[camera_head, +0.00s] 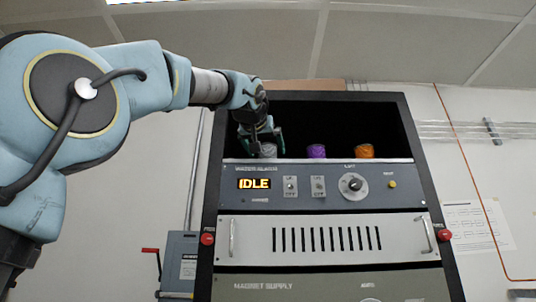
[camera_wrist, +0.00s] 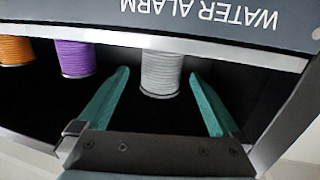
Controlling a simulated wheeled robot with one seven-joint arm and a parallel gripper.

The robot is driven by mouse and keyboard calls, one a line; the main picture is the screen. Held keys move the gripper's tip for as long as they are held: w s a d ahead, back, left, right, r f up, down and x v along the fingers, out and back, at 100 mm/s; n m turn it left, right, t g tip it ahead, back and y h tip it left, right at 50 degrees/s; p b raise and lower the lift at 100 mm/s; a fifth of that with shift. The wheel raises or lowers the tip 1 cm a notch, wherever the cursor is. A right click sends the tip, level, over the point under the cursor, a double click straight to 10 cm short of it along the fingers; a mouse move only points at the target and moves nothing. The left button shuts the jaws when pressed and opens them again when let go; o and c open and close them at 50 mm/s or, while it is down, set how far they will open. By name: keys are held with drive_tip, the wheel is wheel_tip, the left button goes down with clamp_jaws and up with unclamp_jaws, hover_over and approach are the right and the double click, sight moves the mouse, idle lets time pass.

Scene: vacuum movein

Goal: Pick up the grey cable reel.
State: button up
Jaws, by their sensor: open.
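The grey cable reel (camera_head: 268,150) stands at the left of the open bay in the dark rack in the head view. In the wrist view the reel (camera_wrist: 161,72) shows upside down, between the tips of my gripper's green fingers. My gripper (camera_wrist: 158,85) is open, with one finger on each side of the reel and a visible gap on both sides. In the head view my gripper (camera_head: 262,138) reaches into the bay from the upper left and partly covers the reel. I cannot tell whether anything touches it.
A purple reel (camera_head: 316,151) and an orange reel (camera_head: 364,151) stand to the right in the same bay. The control panel (camera_head: 318,186) with an IDLE display lies just below. The bay's left side wall and front lip (camera_wrist: 200,48) are close to my gripper.

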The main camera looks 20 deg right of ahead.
sight(266, 151)
drive_tip(key=p+x, duration=0.2)
drive_tip(key=x, duration=0.1)
drive_tip(key=shift+w+r+p, duration=0.25)
drive_tip(key=shift+r+p, duration=0.1)
drive_tip(key=shift+p, duration=0.05)
drive_tip(key=shift+w+d+f, duration=0.25)
drive_tip(key=shift+w+d, duration=0.1)
drive_tip(key=shift+w, duration=0.15)
drive_tip(key=c, duration=1.6)
